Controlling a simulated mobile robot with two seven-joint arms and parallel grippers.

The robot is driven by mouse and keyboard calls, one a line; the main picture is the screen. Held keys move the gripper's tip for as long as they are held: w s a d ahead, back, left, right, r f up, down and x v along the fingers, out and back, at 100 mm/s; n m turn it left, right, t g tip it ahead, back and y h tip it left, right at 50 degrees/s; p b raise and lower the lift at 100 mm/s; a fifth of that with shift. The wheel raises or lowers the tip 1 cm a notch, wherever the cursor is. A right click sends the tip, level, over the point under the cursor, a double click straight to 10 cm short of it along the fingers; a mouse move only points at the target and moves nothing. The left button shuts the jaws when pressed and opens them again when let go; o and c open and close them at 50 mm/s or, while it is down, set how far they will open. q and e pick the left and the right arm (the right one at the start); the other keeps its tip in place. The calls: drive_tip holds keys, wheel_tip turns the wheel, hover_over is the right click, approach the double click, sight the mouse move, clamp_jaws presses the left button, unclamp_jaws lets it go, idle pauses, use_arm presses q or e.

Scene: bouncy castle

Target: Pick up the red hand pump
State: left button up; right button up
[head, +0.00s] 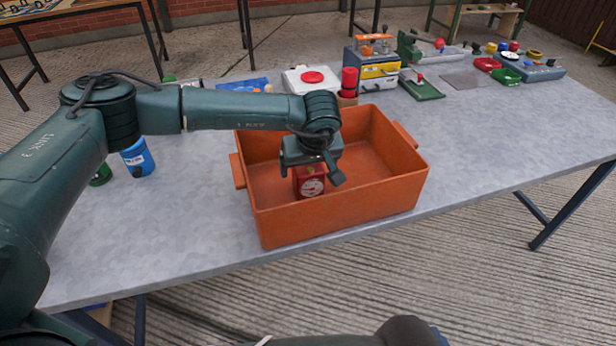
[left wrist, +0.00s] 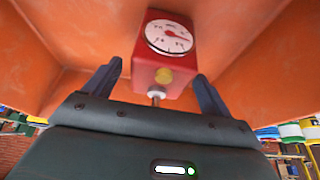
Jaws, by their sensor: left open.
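A red box-shaped thing (head: 309,184) with a round white dial sits inside the orange crate (head: 345,226); it is the red thing nearest my gripper, and I take it for the red hand pump. In the left wrist view the red hand pump (left wrist: 166,50) shows its dial, a yellow knob and a short metal stem with a white collar. My left gripper (head: 312,170) is over the crate, pointing down, with its fingers apart. In the left wrist view the fingers (left wrist: 158,75) stand to either side of the pump's near end, holding nothing. My right gripper is out of view.
The crate's walls and side handles surround my left gripper. A red cylinder (head: 349,82), a white box with a red disc (head: 311,79) and a toolbox (head: 372,70) stand behind it. A blue can (head: 138,158) stands at left.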

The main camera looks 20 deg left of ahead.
use_arm(q)
drive_tip(key=shift+w+f, duration=0.1)
drive_tip(key=shift+f, duration=0.1)
drive_tip(key=shift+r, duration=0.15)
drive_tip(key=c, duration=1.4)
